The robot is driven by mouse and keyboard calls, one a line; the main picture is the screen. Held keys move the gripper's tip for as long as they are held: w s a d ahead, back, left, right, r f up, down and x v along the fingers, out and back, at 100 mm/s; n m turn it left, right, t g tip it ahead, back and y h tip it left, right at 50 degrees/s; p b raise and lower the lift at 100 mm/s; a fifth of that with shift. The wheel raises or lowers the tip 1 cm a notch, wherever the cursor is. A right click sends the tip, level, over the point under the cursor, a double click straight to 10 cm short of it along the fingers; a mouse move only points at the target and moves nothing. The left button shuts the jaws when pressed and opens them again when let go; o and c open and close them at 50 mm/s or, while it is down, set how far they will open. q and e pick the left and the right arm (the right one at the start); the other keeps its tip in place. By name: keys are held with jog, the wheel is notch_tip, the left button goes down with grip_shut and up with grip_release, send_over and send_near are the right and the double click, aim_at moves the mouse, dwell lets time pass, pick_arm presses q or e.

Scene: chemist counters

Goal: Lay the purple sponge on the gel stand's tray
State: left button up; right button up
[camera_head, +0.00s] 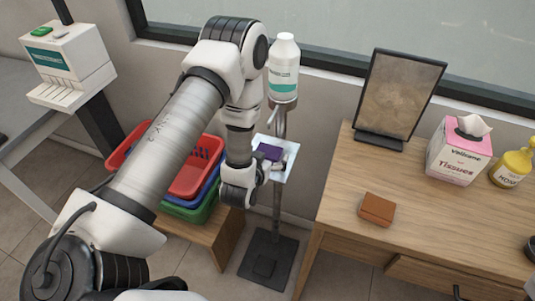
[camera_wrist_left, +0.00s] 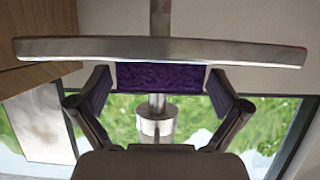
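The purple sponge (camera_head: 270,152) is on the white tray (camera_head: 288,172) of the gel stand, partly hidden by my left gripper in the head view. The stand's post (camera_head: 277,205) rises from a dark base, with a white gel bottle (camera_head: 284,75) on top. In the left wrist view, which looks upside down, the sponge (camera_wrist_left: 160,75) lies flat against the tray (camera_wrist_left: 60,49), between my fingertips. My left gripper (camera_head: 267,171) is beside the tray. Its fingers stand wide apart, with a small gap to the sponge on each side. My right gripper is not in view.
Stacked red (camera_head: 192,172), blue and green baskets sit on a low wooden bench left of the stand. A wooden desk (camera_head: 440,215) stands right, with a brown block (camera_head: 377,209), a framed board (camera_head: 395,95), a tissue box (camera_head: 459,150) and a yellow bottle (camera_head: 513,164).

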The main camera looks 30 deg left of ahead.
pick_arm(q)
jog(key=shift+r, duration=0.2)
jog(key=shift+s+d, duration=0.1)
jog(key=shift+s, duration=0.25)
jog(key=p+v, duration=0.4)
jog(key=v, duration=0.7)
jog(key=s+d+f+m+g+h, duration=0.1)
jog(key=s+d+f+g, duration=0.1)
jog(key=s+f+g, duration=0.4)
jog(key=s+d+f+m+g+h, duration=0.1)
jog(key=s+d+f+g+h, duration=0.1)
jog(key=s+f+g, duration=0.5)
jog(key=s+d, duration=0.1)
jog(key=s, duration=0.3)
jog(key=shift+s+d+f, duration=0.2)
jog(key=shift+f, duration=0.2)
